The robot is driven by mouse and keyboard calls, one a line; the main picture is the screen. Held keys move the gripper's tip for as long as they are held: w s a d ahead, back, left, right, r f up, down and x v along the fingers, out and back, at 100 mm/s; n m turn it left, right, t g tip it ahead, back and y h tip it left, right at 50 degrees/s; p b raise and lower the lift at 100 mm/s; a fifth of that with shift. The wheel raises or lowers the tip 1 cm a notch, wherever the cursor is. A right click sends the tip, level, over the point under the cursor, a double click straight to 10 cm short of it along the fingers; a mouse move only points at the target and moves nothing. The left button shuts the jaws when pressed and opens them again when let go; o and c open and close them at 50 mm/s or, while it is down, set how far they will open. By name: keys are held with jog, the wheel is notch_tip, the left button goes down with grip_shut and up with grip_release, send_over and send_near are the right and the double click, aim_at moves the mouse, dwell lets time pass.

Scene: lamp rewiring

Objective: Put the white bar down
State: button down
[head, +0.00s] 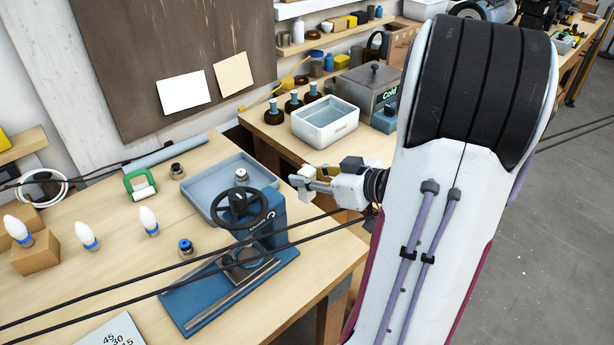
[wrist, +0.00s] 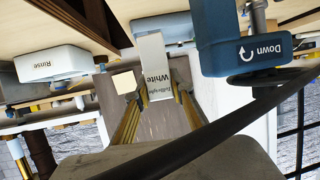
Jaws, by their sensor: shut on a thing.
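The white bar (wrist: 154,62) is a pale block with the word "White" on it. In the wrist view it stands between the tips of my gripper (wrist: 158,92), which is shut on it. In the head view my gripper (head: 316,184) points left, with the pale end of the bar (head: 303,177) at its fingertips. It is held in the air to the right of the blue press and in front of the white basin. What lies directly under the bar is hard to tell.
The blue press with a black handwheel (head: 238,206) stands close by; its "Down" label shows in the wrist view (wrist: 240,42). The white basin (head: 324,123) marked "Rinse" (wrist: 52,63) is behind. A grey-blue tray (head: 205,185) lies left. Black cables (head: 150,279) cross the foreground.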

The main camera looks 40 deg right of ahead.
dwell(0.6)
notch_tip(320, 180, up, 11)
jog(key=shift+r, duration=0.1)
jog(key=shift+w+a+r, duration=0.15)
jog(key=shift+w+a, duration=0.05)
jog(key=w+a+r+n+g+y, duration=0.1)
jog(key=w+a+n+g+y, duration=0.2)
jog(key=w+a+n+y, duration=0.65)
jog(key=w+a+f+n+g+y, duration=0.2)
jog(key=a+n+g, duration=0.65)
jog(key=a, duration=1.55)
notch_tip(320, 180, down, 10)
jog(key=m+g, duration=0.1)
jog(key=shift+w+m+g, duration=0.3)
jog(key=shift+w+g, duration=0.05)
jog(key=shift+w, duration=0.1)
jog(key=shift+f, duration=0.15)
notch_tip(320, 180, down, 6)
